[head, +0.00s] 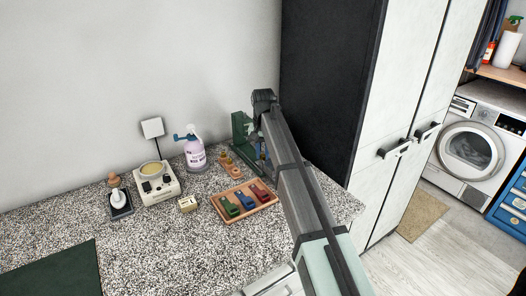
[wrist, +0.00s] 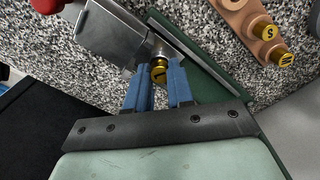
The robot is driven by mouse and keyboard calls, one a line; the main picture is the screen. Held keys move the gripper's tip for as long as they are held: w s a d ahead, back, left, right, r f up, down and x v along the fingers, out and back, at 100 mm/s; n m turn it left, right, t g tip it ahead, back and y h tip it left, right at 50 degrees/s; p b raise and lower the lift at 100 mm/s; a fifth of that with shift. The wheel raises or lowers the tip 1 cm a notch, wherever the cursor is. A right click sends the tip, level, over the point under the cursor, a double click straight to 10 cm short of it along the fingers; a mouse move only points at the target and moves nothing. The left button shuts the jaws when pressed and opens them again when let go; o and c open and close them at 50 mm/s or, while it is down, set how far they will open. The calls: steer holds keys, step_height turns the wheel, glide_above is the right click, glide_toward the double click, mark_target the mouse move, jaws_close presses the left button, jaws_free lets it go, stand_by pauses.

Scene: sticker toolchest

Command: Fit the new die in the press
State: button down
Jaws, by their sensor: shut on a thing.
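The green press (head: 240,130) stands at the right end of the counter beside the tall dark cabinet, partly hidden by my arm. In the wrist view its green base (wrist: 205,65) and grey metal head (wrist: 115,38) show. My gripper (wrist: 160,82) has blue fingers shut on a small brass die (wrist: 159,70) with a dark mark on its face. The die is right beside the end of the metal head. I cannot tell whether it touches or sits in the press.
A wooden rack (wrist: 250,16) holds brass dies, one marked S (wrist: 267,31). It stands left of the press in the head view (head: 229,167). A wooden tray (head: 262,211) with green, red and blue items lies in front. A spray bottle (head: 195,155) stands further left.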

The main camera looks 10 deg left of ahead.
mark_target(263, 155)
steer(key=shift+f, duration=0.2)
steer(key=c, duration=0.9)
jaws_free()
step_height(263, 155, up, 14)
steer(key=shift+f, duration=0.1)
